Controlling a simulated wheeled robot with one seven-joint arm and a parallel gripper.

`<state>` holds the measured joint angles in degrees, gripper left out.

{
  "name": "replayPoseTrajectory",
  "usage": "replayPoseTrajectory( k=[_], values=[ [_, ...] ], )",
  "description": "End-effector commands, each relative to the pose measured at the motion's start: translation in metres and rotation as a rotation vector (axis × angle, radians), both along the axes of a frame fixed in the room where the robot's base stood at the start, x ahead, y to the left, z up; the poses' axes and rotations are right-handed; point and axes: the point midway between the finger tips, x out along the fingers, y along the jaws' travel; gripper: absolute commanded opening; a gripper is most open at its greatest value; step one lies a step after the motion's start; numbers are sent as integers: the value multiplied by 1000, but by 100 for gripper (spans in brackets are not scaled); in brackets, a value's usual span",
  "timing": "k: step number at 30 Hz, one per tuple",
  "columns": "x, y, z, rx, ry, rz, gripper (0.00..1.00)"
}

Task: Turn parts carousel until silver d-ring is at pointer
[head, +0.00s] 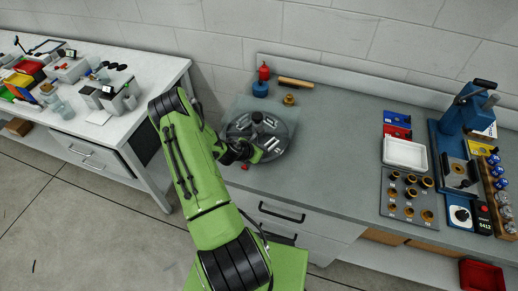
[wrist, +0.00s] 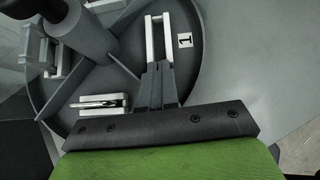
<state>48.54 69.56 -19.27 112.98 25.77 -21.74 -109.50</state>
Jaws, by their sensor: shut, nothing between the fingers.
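The parts carousel (head: 284,143) is a round dark tray with a central knob (head: 257,117) on the grey bench. Small silver parts lie in its compartments. In the wrist view, a pale U-shaped silver part (wrist: 150,42) lies just beyond my fingertips, beside a label "1" (wrist: 185,40). A flat silver part (wrist: 98,104) lies left of my fingers, and another (wrist: 54,65) at far left. I cannot tell which is the d-ring. My gripper (wrist: 157,68) is shut and empty over the carousel's near rim. A small red piece (head: 245,167) sits by that rim, possibly the pointer.
Behind the carousel stand a red-and-blue bottle (head: 262,80), a wooden bar (head: 295,82) and a brass piece (head: 289,99). A white tray (head: 404,167) and a blue press (head: 450,140) are to the right. Bench between carousel and tray is clear.

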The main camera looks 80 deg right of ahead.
Motion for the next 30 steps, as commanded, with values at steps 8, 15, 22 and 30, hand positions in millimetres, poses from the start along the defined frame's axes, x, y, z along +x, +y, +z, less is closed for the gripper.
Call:
replayPoseTrajectory(
  k=[8,15,22,30],
  values=[
    [-11,-4,1,2,1,113,0],
    [-20,-10,1,1,1,118,0],
    [-26,-15,1,1,0,117,0],
    [-30,-18,0,0,1,118,0]
  ],
)
